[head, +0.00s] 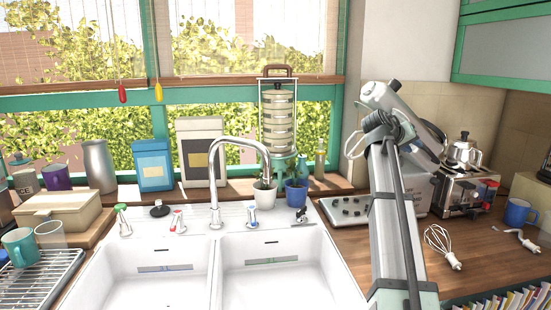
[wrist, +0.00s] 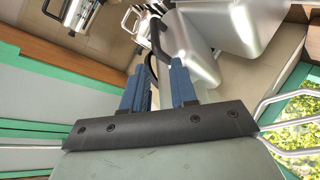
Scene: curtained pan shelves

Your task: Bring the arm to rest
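My arm (head: 395,220) rises at the right of the sink in the head view and bends at its top, in front of the wall beside the window. My gripper's fingers do not show clearly there. In the wrist view my gripper (wrist: 157,78) has two blue fingers with a clear gap between them. Nothing is held in the gap. Beyond the fingers are shiny grey metal surfaces (wrist: 240,30) and a dark cable, seen at a steep tilt.
A double sink (head: 280,275) with a curved tap (head: 240,145) lies left of my arm. A green-framed cabinet (head: 505,45) hangs upper right.

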